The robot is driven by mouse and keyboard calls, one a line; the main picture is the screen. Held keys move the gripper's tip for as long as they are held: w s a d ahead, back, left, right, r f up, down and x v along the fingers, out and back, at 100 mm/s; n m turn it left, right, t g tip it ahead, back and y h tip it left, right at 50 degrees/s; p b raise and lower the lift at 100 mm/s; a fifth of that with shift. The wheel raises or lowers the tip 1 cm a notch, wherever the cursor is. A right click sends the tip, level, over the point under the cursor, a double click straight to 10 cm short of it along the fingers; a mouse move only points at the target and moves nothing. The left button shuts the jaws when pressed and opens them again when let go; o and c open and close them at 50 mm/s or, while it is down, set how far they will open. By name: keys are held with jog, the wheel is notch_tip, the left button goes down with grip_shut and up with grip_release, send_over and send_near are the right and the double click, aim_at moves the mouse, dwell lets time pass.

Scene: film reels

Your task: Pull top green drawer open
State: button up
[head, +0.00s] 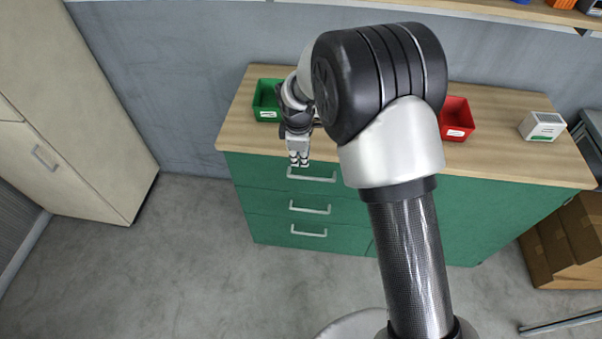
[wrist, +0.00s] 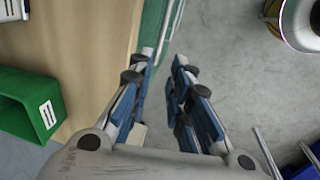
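The green cabinet (head: 270,195) has a column of drawers on its left side, each with a pale bar handle. The top green drawer (head: 258,172) looks shut, and its handle (head: 318,178) shows just below and right of my gripper (head: 298,162). In the wrist view my gripper (wrist: 161,66) is open, with a clear gap between its fingers and nothing held. A pale bar (wrist: 169,35), seemingly the handle, lies by the fingertips along the green front. I cannot tell whether it touches a finger.
The wooden worktop (head: 500,160) holds a green bin (head: 266,98), a red bin (head: 458,118) and a small white box (head: 542,126). A beige cupboard (head: 80,130) stands left. Brown boxes (head: 570,240) stand right. The grey floor (head: 180,260) before the drawers is clear.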

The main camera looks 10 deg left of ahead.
aim_at(301, 176)
jog(key=f+b, duration=0.1)
jog(key=f, duration=0.3)
jog(key=w+f+b, duration=0.1)
jog(key=f, duration=0.3)
jog(key=w+f+b, duration=0.1)
jog(key=f, duration=0.3)
jog(key=shift+w, duration=0.2)
grip_shut()
